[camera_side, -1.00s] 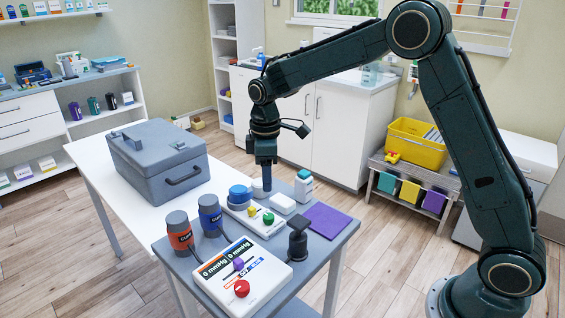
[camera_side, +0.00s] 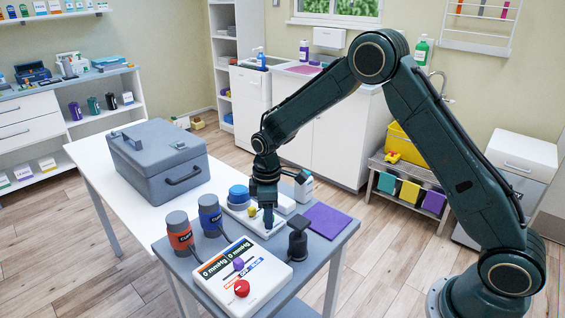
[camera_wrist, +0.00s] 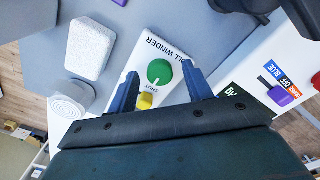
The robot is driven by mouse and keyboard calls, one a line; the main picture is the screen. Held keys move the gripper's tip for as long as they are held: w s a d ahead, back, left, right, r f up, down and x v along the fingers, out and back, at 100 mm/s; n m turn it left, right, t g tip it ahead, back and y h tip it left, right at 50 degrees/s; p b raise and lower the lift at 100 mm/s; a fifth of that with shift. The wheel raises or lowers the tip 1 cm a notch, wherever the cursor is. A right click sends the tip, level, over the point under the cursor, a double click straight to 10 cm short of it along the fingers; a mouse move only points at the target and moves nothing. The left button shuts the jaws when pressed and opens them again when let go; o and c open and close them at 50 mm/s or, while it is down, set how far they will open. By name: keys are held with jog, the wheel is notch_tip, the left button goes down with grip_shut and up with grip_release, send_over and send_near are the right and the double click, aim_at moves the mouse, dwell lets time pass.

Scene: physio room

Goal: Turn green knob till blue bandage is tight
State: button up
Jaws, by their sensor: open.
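The green knob (camera_wrist: 159,72) is on the white roll winder (camera_wrist: 137,62) and shows between my open fingers in the wrist view. My gripper (camera_wrist: 162,76) is over the winder, one finger on each side of the knob, holding nothing. Whether the fingers touch the knob or reach its height is unclear. In the side view my gripper (camera_side: 268,214) hides the green knob. A yellow knob (camera_wrist: 145,101) is beside it. A blue roll (camera_side: 238,193), perhaps the bandage, sits at the winder's far end; its tightness is not clear.
A control box (camera_side: 215,285) with a red knob (camera_side: 242,288) and purple knob (camera_side: 238,264) is in front. Orange (camera_side: 180,236) and blue (camera_side: 210,216) cuffs stand left of it. A black-handled object (camera_side: 298,240), purple mat (camera_side: 326,220) and white block (camera_wrist: 92,48) are close by.

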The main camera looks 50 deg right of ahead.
jog(key=c, duration=1)
jog(key=shift+o, duration=0.2)
jog(key=shift+m, duration=0.3)
jog(key=m, duration=0.3)
jog(key=shift+m, duration=0.4)
jog(key=m, duration=0.3)
jog(key=shift+m, duration=0.4)
jog(key=m, duration=0.8)
jog(key=shift+m, duration=0.3)
